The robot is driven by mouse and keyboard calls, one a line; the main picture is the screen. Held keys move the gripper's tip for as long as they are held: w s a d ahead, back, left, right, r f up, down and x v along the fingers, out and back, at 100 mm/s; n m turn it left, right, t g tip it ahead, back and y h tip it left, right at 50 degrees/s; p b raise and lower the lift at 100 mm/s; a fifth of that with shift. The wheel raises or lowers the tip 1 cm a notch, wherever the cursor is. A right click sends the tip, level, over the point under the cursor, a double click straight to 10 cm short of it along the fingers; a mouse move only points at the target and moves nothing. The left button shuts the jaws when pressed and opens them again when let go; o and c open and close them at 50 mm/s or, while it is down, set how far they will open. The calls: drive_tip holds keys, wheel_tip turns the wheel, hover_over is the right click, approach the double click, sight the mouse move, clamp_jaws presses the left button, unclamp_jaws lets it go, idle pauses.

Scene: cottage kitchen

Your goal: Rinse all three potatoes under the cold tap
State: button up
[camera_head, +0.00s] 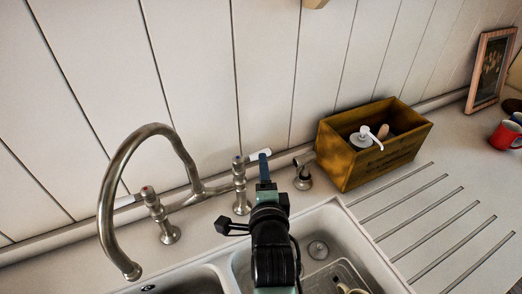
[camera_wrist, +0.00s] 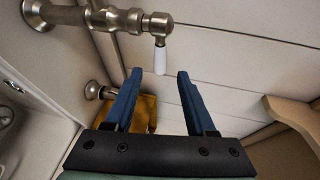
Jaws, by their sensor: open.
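The lever also shows in the wrist view (camera_wrist: 161,58). My gripper (camera_head: 264,165) is open beside this lever. In the wrist view my two blue fingers (camera_wrist: 159,75) stand apart, with the lever's end appearing between their tips; I cannot tell whether they touch it. No potato can be made out; my arm hides part of the sink.
The red-marked valve (camera_head: 155,210) stands left of the cold one. A wooden box (camera_head: 365,160) with a pump bottle is on the counter to the right. A partly seen rack (camera_head: 345,268) is in the right basin (camera_head: 335,222). A red mug (camera_head: 504,135) and a picture frame stand farther right.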

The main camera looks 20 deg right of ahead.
sight(261, 151)
drive_tip(key=x, duration=0.7)
drive_tip(key=shift+w+p, duration=0.2)
drive_tip(key=shift+p, duration=0.15)
clamp_jaws()
idle(1.1)
